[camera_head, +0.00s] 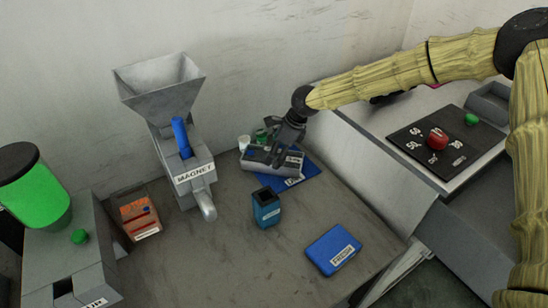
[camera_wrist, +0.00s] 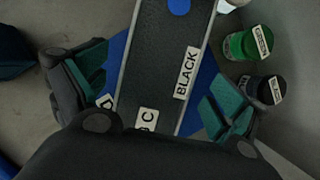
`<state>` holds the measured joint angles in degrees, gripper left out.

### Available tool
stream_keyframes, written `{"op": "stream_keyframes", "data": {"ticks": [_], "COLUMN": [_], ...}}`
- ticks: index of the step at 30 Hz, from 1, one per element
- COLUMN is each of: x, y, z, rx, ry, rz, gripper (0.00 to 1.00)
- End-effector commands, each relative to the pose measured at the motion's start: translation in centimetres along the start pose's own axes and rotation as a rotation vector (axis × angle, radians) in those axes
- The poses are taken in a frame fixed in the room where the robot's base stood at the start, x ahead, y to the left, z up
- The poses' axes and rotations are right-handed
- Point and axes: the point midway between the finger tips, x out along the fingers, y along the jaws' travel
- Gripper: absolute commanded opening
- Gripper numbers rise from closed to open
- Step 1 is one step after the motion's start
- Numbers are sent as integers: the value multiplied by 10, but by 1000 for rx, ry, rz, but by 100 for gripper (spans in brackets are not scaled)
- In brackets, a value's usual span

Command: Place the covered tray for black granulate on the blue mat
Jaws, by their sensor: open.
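The covered tray for black granulate (camera_head: 257,160) is a long grey box with a dark grey top and a BLACK label. It lies over the blue mat (camera_head: 302,177), whose labelled front part shows beside it in the head view. In the wrist view the tray (camera_wrist: 160,55) has a blue spot on top, and blue mat (camera_wrist: 206,78) shows on both sides. The tray's underside is hidden.
A green-labelled pot (camera_wrist: 235,45) and a black-labelled pot (camera_wrist: 258,90) stand close to the right finger. A teal open bin (camera_head: 266,210) and a blue labelled box (camera_head: 333,250) stand nearer the front. The grey MAGNET hopper (camera_head: 190,175) is left. Bare table lies between them.

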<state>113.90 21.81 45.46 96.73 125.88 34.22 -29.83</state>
Motion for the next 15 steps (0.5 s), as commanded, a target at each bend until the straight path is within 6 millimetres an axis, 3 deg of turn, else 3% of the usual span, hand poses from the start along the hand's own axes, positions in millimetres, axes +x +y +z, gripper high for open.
{"op": "stream_keyframes", "data": {"ticks": [9,15], "x": [-58,-82], "y": [-1,0], "z": [-1,-1], "rx": [2,2], "ry": [-1,-1], "rz": [0,0], "gripper": [97,97]}}
